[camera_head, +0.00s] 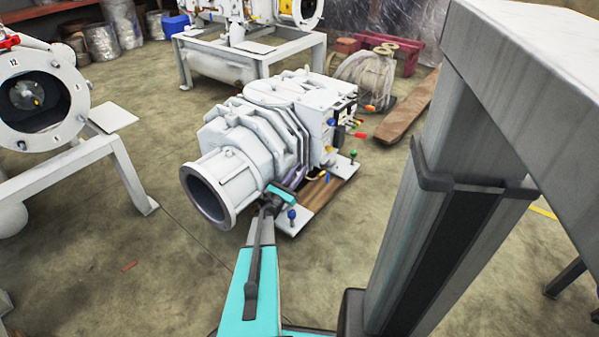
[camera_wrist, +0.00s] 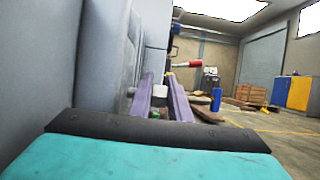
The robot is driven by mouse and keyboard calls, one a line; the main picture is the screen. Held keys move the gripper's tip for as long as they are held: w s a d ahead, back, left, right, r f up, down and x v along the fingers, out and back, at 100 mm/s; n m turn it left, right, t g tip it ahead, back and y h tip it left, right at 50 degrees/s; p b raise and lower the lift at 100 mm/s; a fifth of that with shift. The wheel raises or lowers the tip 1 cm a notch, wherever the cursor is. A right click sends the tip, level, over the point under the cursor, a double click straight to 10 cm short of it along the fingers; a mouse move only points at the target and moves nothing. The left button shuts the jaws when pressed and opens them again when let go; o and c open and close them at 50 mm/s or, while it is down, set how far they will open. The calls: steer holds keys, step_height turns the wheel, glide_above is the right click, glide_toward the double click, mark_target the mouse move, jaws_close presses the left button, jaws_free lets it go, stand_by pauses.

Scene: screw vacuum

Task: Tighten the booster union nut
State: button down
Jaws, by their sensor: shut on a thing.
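The white booster (camera_head: 250,140), a ribbed pump body with a round open flange at its front left, sits low on the floor. My gripper (camera_head: 297,174) reaches in along its right side, close to the casing. In the wrist view, the two purple fingers of my gripper (camera_wrist: 160,98) point away beside the pale grey casing (camera_wrist: 112,60). They are closed on a small pale piece (camera_wrist: 159,88), which I take as the union nut. It is too small and too covered by the fingers to show its shape or thread. The head view hides it.
Coloured knobs and a red handle (camera_head: 357,135) stick out on the booster's right side. A blue-knobbed fitting (camera_head: 292,214) stands on the base plate beside my arm. A wooden plank (camera_head: 410,108) lies behind. The floor at the left front is mostly clear.

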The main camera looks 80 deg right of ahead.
steer(key=shift+s+a, duration=0.1)
steer(key=shift+r+t+y+p, duration=0.25)
steer(key=shift+y+p, duration=0.25)
steer(key=shift+p, duration=1.1)
steer(key=shift+t+y+p, duration=0.45)
steer(key=shift+y+p, duration=0.35)
steer(key=shift+p, duration=0.45)
steer(key=t+y+p, duration=0.1)
steer(key=y+p, duration=0.1)
steer(key=p, duration=0.2)
steer(key=shift+s+d+f+p, duration=0.1)
steer(key=shift+s+d+p, duration=0.1)
steer(key=shift+p, duration=0.15)
steer(key=shift+t+y+p, duration=0.3)
steer(key=shift+y+p, duration=0.1)
steer(key=shift+p, duration=0.4)
steer(key=t+y+p, duration=0.1)
steer(key=y+p, duration=0.1)
steer(key=p, duration=0.4)
steer(key=shift+s+d+f+p, duration=0.1)
steer(key=shift+d+f+p, duration=0.05)
steer(key=shift+p, duration=0.2)
steer(key=shift+s+f+t+y+p, duration=0.1)
steer(key=shift+f+t+y+p, duration=0.2)
steer(key=shift+p, duration=0.45)
steer(key=shift+r+t+y+p, duration=0.1)
steer(key=shift+y+p, duration=0.3)
steer(key=shift+p, duration=0.3)
